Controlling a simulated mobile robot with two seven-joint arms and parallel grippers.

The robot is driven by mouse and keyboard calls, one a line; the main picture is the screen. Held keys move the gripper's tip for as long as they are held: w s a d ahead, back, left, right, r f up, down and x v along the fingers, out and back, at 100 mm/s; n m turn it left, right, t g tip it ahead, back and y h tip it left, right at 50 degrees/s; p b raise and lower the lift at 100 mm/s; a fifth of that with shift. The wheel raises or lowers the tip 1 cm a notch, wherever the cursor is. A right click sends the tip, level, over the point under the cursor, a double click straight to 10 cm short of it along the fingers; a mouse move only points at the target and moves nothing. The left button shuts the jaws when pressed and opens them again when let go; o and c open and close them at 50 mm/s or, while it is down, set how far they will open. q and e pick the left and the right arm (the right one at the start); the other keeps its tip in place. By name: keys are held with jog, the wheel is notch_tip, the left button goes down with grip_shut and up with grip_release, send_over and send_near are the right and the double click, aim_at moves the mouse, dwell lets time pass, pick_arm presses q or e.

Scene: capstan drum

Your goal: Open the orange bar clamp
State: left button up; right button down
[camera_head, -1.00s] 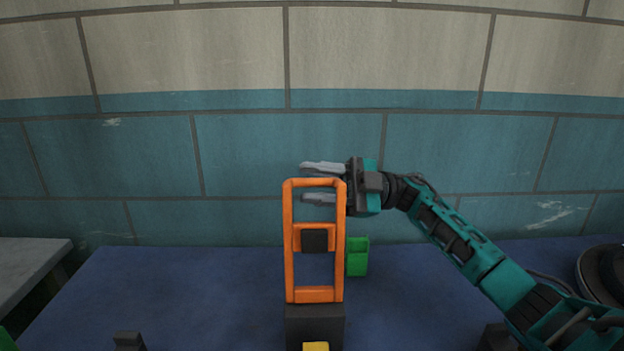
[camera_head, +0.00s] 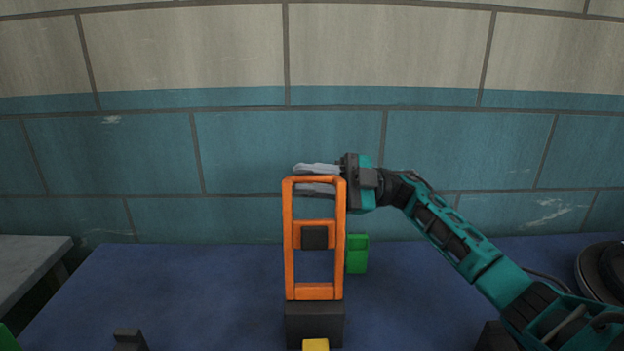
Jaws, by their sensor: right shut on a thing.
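The orange bar clamp (camera_head: 289,245) stands upright as a tall rectangular frame on a dark block (camera_head: 314,325). A crossbar with a dark square pad (camera_head: 314,238) sits about midway up the frame. My right gripper (camera_head: 310,180) comes from the right at the top of the clamp. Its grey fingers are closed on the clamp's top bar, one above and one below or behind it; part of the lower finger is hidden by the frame. My left gripper is not in view.
A green block (camera_head: 357,254) stands right behind the clamp on the blue table (camera_head: 170,290). A yellow piece (camera_head: 315,345) is at the front. A dark round object (camera_head: 602,272) lies at the right edge. A grey slab (camera_head: 28,262) is at the left. A tiled wall rises behind.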

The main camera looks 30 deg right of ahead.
aim_at(291, 183)
jog(key=shift+s+a+r+n+g+p, duration=0.2)
jog(key=shift+s+a+r+n+p, duration=0.1)
jog(key=shift+s+n, duration=0.2)
jog(key=shift+s+a+r+n+g+p, duration=0.2)
jog(key=shift+s+a+r+n+p, duration=0.1)
jog(key=shift+s+n, duration=0.2)
jog(key=shift+s+a+n, duration=0.3)
jog(key=shift+s+n, duration=0.1)
jog(key=shift+s, duration=0.05)
jog(key=c, duration=1.1)
grip_release()
jog(key=b+v, duration=0.1)
jog(key=v, duration=1.2)
jog(key=shift+r, duration=0.35)
